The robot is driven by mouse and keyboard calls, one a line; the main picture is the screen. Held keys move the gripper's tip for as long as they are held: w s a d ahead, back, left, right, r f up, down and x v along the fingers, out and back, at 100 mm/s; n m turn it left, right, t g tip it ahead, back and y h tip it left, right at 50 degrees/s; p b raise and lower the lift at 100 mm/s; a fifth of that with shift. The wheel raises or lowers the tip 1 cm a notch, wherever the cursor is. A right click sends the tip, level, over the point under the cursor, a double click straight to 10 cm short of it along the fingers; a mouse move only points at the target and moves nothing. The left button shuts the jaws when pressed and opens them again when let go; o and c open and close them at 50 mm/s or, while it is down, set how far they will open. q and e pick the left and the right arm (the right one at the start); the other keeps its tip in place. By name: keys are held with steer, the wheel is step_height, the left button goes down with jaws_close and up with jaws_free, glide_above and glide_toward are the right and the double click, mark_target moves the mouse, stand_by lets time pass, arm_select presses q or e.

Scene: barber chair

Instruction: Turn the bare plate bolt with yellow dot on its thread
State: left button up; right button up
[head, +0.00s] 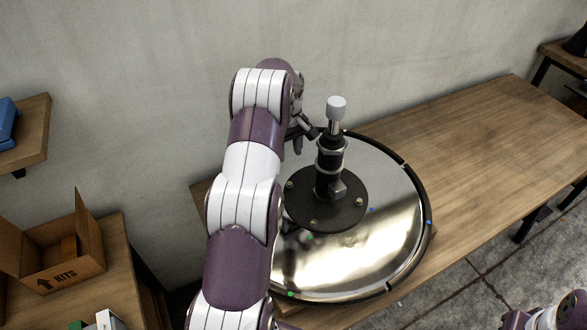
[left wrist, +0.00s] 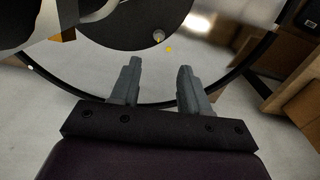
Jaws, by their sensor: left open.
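The round chrome base (head: 385,265) lies on the wooden bench with a black plate (head: 335,217) at its middle. Several bolts sit around the plate. In the left wrist view, a bare silver bolt (left wrist: 158,36) sits near the plate's edge, with a yellow dot (left wrist: 168,49) beside it on the chrome. In the head view I cannot make out the yellow dot.
A black post (head: 330,160) with a pale grey cap rises from the plate. Blue and green dots mark other spots on the base. A cardboard box (head: 62,255) stands at left. The bench (head: 480,125) is clear on the right. My other arm shows at lower right.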

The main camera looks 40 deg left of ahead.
mark_target(290, 184)
arm_select(q)
step_height(290, 184, down, 11)
steer(key=shift+w+f, duration=0.1)
steer(key=shift+f, duration=0.65)
arm_select(e)
steer(key=shift+w+f, duration=0.1)
steer(key=shift+f, duration=0.35)
arm_select(q)
steer(key=shift+c, duration=0.4)
jaws_close()
